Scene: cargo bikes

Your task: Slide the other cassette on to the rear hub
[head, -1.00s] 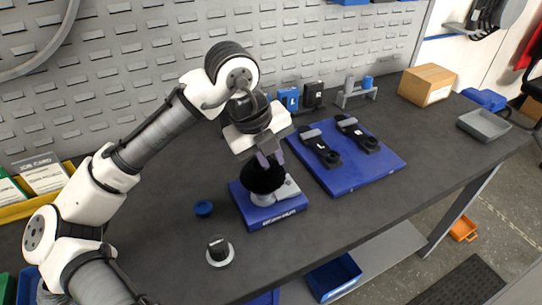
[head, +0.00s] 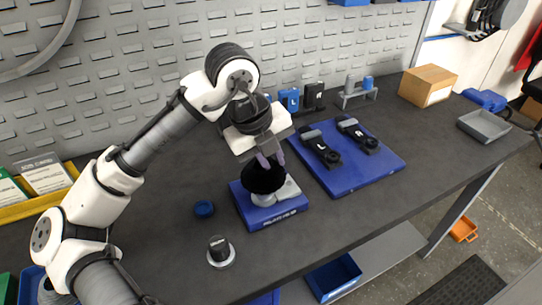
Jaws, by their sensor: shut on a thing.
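The cassette (head: 264,180) is a dark, round, toothed-looking disc at the centre of the head view. My gripper (head: 270,159) points down from above and is shut on it at its upper side. The cassette sits right over the pale hub (head: 262,199) on the blue stand (head: 275,213), and covers most of the hub. I cannot tell whether the cassette is around the hub's axle or just above it.
A black-topped piece on a silver disc (head: 220,251) stands at the front. A blue board (head: 370,178) with two black parts lies to the right. A cardboard box (head: 427,87) and grey tray (head: 484,125) are farther right.

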